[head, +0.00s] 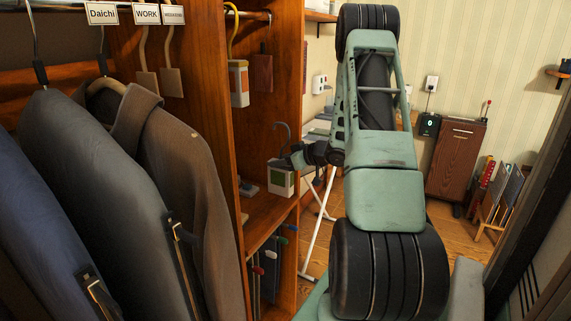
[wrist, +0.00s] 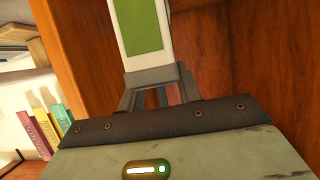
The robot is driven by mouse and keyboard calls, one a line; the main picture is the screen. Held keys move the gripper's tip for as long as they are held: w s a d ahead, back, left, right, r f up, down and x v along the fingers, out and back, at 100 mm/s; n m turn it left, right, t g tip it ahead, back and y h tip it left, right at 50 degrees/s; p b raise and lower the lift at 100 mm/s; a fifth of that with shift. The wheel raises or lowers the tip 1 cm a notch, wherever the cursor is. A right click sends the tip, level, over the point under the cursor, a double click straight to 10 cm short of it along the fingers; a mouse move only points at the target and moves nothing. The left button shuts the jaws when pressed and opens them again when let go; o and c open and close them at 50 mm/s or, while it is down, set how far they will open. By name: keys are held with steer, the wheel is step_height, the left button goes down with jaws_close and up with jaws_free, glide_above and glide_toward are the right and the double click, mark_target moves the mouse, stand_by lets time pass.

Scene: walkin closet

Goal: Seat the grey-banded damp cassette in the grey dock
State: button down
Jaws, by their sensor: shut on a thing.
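My gripper (head: 292,160) is shut on a white cassette (head: 281,183) with a green panel, a grey end and a dark hook above it. In the wrist view the cassette (wrist: 140,28) stands out beyond the fingertips (wrist: 152,92), its grey-banded end between them.
Jackets (head: 165,150) hang close on the left. A dark red block (head: 262,73) hangs beside the upper cassette. A wooden upright (head: 230,160) divides the closet. An ironing-board-like stand (head: 318,225) is behind my arm.

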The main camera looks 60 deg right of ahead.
steer(key=w+a+p, duration=0.2)
steer(key=w, duration=2.5)
stand_by(1.5)
stand_by(0.4)
steer(key=shift+s+r+p, duration=0.1)
steer(key=shift+s+p, duration=0.05)
steer(key=shift+p, duration=0.4)
stand_by(1.3)
